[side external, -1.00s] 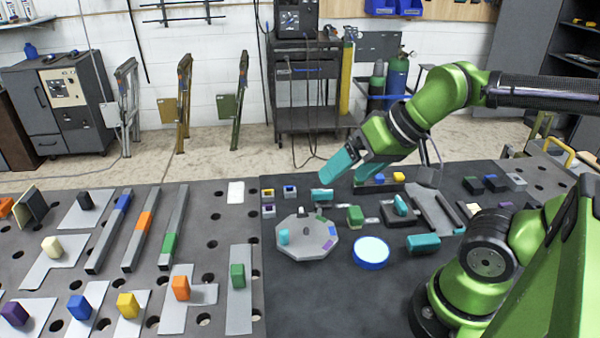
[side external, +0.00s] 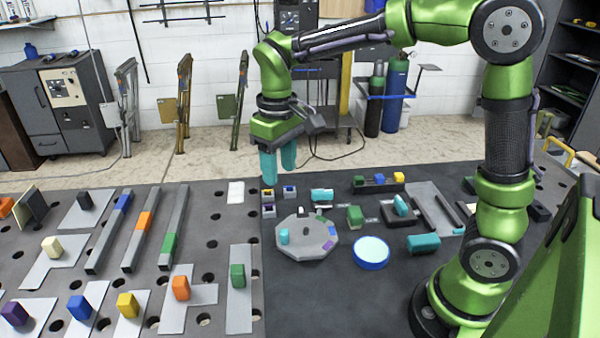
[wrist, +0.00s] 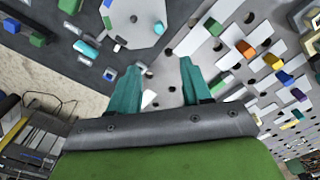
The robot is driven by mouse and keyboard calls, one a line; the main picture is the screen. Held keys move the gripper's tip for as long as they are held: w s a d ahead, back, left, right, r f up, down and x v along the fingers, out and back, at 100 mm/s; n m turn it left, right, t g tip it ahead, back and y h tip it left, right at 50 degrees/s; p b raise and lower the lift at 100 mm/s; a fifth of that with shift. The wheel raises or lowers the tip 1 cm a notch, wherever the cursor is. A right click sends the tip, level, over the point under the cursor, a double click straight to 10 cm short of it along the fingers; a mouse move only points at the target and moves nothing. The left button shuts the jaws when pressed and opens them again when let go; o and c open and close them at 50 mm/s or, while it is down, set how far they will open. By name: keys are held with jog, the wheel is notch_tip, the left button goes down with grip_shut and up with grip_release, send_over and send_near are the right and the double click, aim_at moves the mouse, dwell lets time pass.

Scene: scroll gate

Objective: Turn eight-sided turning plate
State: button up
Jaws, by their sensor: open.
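The eight-sided turning plate (side external: 306,249) is a light grey octagon lying on the dark mat left of centre. It carries a teal peg (side external: 284,236) at its left, coloured patches at its right and small dark and white pieces near its far edge. In the wrist view the plate (wrist: 150,30) shows at the top, partly cut off by the frame. My gripper (side external: 277,178) has teal fingers pointing down, above and behind the plate near the mat's far left corner. In the wrist view its fingers (wrist: 158,82) are apart with nothing between them.
A rail with coloured blocks (side external: 379,184) lies farther back. The mat in front of the plate is clear.

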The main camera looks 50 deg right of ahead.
send_near(284, 231)
notch_tip(284, 231, down, 9)
jog(key=shift+w+f, duration=0.1)
dwell(0.4)
grip_shut()
dwell(0.3)
